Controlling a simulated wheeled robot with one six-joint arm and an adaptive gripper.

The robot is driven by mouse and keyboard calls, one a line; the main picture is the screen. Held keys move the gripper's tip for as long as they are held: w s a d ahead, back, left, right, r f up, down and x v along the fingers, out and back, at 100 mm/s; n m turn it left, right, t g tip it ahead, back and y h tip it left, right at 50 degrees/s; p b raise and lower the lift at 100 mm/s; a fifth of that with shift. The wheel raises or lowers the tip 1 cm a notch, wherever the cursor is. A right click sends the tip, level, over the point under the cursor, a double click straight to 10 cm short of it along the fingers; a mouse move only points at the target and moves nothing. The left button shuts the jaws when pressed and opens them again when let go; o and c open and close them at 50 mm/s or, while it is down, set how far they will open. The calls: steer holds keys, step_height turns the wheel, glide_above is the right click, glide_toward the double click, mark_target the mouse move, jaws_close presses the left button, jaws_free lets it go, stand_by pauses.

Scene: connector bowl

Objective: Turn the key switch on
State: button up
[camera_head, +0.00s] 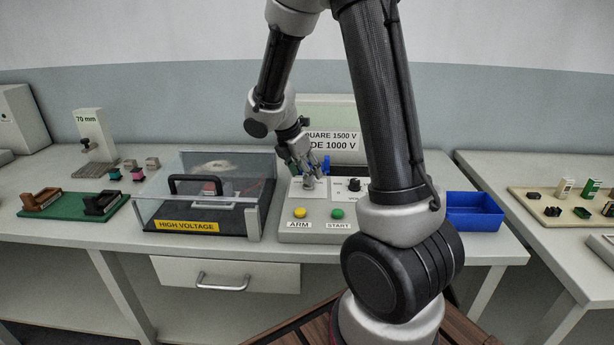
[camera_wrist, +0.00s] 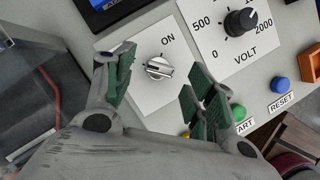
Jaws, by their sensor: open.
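The key switch (camera_wrist: 158,69) is a round silver knob on a white plate. The word ON is printed above it to the right in the wrist view. Its grip bar lies roughly across the picture and does not point at ON. My gripper (camera_wrist: 162,65) is open, with its green-padded fingers on either side of the knob and gaps visible between them and it. In the head view my gripper (camera_head: 304,163) is over the upper left of the control panel (camera_head: 287,226) and hides the switch there.
Beside the switch are a black VOLT dial (camera_wrist: 240,22), a blue RESET button (camera_wrist: 280,84) and a green START button (camera_wrist: 237,112). A yellow ARM button (camera_head: 300,213) sits at the panel's front. A clear-lidded high-voltage box (camera_head: 183,226) stands left, a blue bin (camera_head: 474,222) right.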

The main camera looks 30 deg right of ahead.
steer(key=shift+x, duration=1.1)
steer(key=c, duration=1)
steer(key=m+g, duration=0.1)
steer(key=m, duration=0.3)
steer(key=shift+w+m+g, duration=0.2)
steer(key=shift+m+g, duration=0.2)
steer(key=m, duration=0.2)
steer(key=m+g, duration=0.1)
steer(key=m, duration=0.1)
steer(key=shift+w+m+g+y, duration=0.1)
steer(key=shift+m+g+y, duration=0.2)
steer(key=shift+y, duration=0.1)
steer(key=m+g+y, duration=0.1)
steer(key=m, duration=0.3)
steer(key=shift+d, duration=0.15)
steer(key=shift+m+g+y, duration=0.4)
steer(key=shift+m+y, duration=0.4)
steer(key=shift+m, duration=1.4)
steer(key=shift+d, duration=0.1)
